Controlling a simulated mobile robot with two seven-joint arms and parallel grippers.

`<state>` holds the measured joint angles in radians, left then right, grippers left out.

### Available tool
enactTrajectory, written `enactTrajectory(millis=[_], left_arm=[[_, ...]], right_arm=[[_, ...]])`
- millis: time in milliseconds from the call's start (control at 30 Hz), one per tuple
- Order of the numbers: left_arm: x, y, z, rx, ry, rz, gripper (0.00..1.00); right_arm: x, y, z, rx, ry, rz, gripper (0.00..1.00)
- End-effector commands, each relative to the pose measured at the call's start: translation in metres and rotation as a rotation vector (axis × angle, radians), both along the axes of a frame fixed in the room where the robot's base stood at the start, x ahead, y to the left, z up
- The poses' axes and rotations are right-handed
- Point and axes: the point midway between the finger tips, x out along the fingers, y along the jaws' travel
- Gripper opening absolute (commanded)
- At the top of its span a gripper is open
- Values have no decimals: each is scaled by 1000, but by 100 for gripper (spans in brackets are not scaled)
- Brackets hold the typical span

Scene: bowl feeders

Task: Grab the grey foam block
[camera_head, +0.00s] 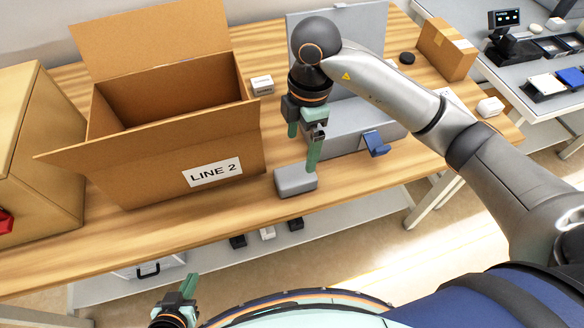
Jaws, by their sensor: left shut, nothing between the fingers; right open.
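The grey foam block (295,181) lies on the wooden table near its front edge, just right of the open cardboard box. My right gripper (302,151) reaches over the table with its green fingers pointing down. Its fingers are apart, and the nearer fingertip is just above or behind the block's right end; I cannot tell if it touches. My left gripper (189,286) is low at the bottom left, in front of the table, shut and empty.
An open cardboard box (150,165) labelled LINE 2 stands left of the block. A grey machine (350,128) with a blue chute stands behind and right. A small white box (262,85) and a closed carton (446,48) are further back. Bare table lies in front.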

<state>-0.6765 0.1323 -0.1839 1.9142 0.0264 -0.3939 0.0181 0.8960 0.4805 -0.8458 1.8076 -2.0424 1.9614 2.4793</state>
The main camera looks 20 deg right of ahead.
Motion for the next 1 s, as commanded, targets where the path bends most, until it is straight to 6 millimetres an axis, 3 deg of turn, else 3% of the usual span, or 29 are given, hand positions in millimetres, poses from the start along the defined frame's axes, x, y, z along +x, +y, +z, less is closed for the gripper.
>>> enactTrajectory(millis=[67, 167, 400, 667, 1000], left_arm=[[0, 0, -2, 0, 0, 0, 0], [0, 0, -6, 0, 0, 0, 0], [0, 0, -8, -1, 1, 1, 0], [-1, 0, -7, -1, 1, 1, 0], [-1, 0, -4, -2, 2, 1, 0]], right_arm=[[6, -12, 2, -58, -21, -50, 100], [7, -16, -10, -81, -24, -73, 100], [6, -17, -50, -80, -23, -71, 100], [6, -16, -72, -77, -25, -69, 100], [1, -15, -116, -76, -26, -69, 100]])
